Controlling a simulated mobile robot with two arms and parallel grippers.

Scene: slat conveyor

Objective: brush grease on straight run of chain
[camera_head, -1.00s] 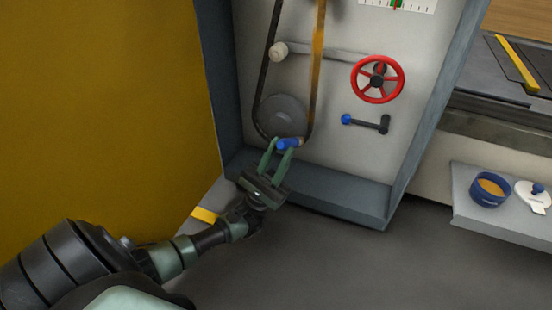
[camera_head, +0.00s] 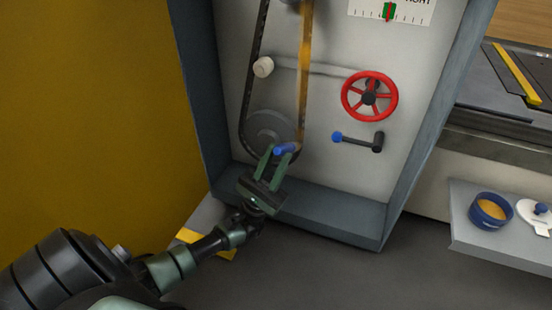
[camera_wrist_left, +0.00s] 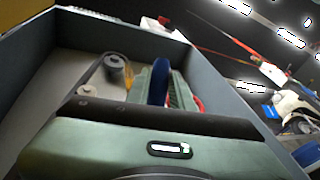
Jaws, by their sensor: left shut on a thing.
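My left gripper (camera_head: 274,160) is shut on the blue handle of a brush (camera_head: 284,150). It holds the brush at the lower right of the chain loop, just below the right run. The handle also shows between the fingers in the left wrist view (camera_wrist_left: 160,82). The bristles are hard to make out, so I cannot tell whether they touch the chain. The right straight run of chain (camera_head: 304,75) is largely coated amber. The left run (camera_head: 250,75) is dark and bare. A grey sprocket (camera_head: 268,130) sits inside the bottom of the loop. My right gripper is not in view.
A red handwheel (camera_head: 369,97) and a blue-knobbed crank (camera_head: 360,140) stick out right of the chain. The housing's side walls and bottom ledge (camera_head: 330,215) surround it. A blue pot of orange grease (camera_head: 489,211) and a white lid (camera_head: 537,216) stand on a shelf at right.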

